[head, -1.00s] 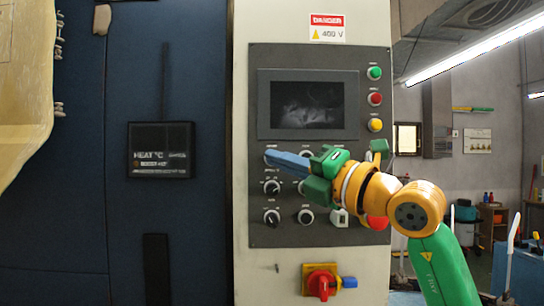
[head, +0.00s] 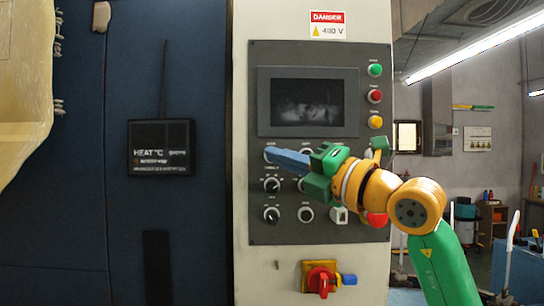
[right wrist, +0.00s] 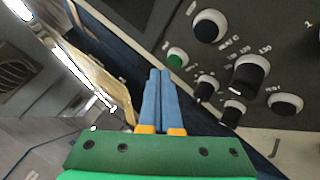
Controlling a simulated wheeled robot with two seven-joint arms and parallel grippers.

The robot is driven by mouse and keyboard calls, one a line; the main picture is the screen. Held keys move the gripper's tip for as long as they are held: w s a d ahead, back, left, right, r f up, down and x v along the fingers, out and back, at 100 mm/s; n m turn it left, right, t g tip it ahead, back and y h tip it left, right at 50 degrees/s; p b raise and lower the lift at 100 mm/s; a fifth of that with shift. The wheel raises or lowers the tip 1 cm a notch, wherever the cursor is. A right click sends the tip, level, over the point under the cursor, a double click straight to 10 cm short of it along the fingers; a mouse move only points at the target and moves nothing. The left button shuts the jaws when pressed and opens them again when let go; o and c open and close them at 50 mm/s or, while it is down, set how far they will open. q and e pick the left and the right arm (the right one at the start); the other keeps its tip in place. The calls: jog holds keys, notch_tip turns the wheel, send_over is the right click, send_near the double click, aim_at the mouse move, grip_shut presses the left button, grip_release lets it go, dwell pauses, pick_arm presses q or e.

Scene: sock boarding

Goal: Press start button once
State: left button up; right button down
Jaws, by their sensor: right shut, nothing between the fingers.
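The dark control panel (head: 322,231) holds a screen, buttons and knobs. A round green button (head: 375,70) is at its upper right, above a red button (head: 375,96) and a yellow button (head: 375,122). My right gripper (head: 268,153) is shut and empty, its blue fingers together and pointing left across the panel below the screen. In the right wrist view the fingertips (right wrist: 159,74) are near a small green button (right wrist: 177,57), with a gap between them in the picture. Contact cannot be told. No start label is readable. My left gripper is out of view.
Several black knobs (head: 271,214) sit low on the panel. A red button (head: 377,220) is partly hidden behind my right wrist. A red rotary switch (head: 320,280) is below. A dark blue cabinet (head: 70,225) stands left; a cream sheet (head: 20,95) hangs there.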

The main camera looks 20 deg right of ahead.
jog(key=shift+w, duration=0.15)
dwell(0.7)
jog(key=shift+w+d+p, duration=0.15)
jog(key=shift+w+p, duration=0.15)
jog(key=shift+w+d+p, duration=0.1)
jog(key=shift+w+p, duration=0.25)
jog(key=shift+p, duration=0.05)
dwell(0.6)
jog(key=shift+s, duration=0.1)
jog(key=shift+s+a+b, duration=0.2)
jog(key=shift+s+b, duration=0.4)
jog(key=shift+b, duration=0.15)
jog(key=shift+s+f, duration=0.1)
